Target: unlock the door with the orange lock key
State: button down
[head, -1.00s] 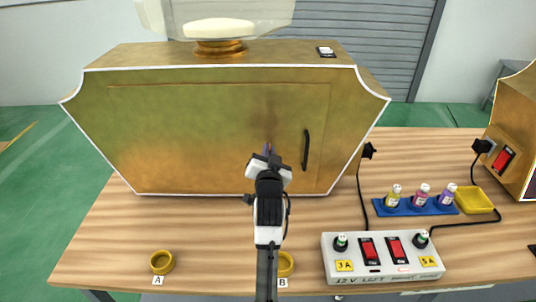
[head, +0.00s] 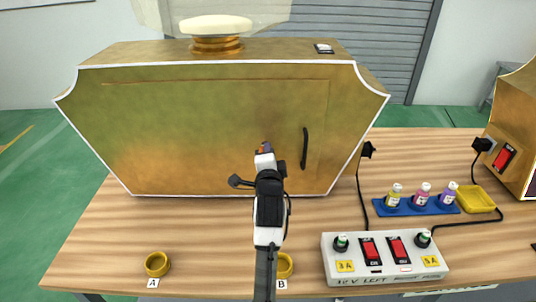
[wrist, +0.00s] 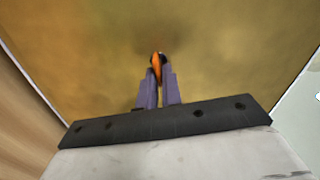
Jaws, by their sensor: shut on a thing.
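My gripper (wrist: 158,92) is shut on the orange lock key (wrist: 157,66), which points away from the wrist toward the gold door. In the head view the gripper (head: 264,153) is in front of the door (head: 200,130), left of its black handle (head: 305,149). A little orange shows at its fingertips. The door is closed. The wrist view shows a dark, blurred spot on the gold surface just beyond the key tip. I cannot tell whether the key touches the door or sits in a lock.
A white power box (head: 384,257) with red switches stands at the front right. Yellow rings (head: 157,264) sit along the front edge. Another gold case (head: 520,130) stands far right.

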jog(key=shift+f+m, duration=0.1)
jog(key=shift+m, duration=1.1)
jog(key=shift+b, duration=0.3)
jog(key=c, duration=1.6)
grip_release()
jog(key=s, duration=1.3)
jog(key=shift+s+p, duration=0.4)
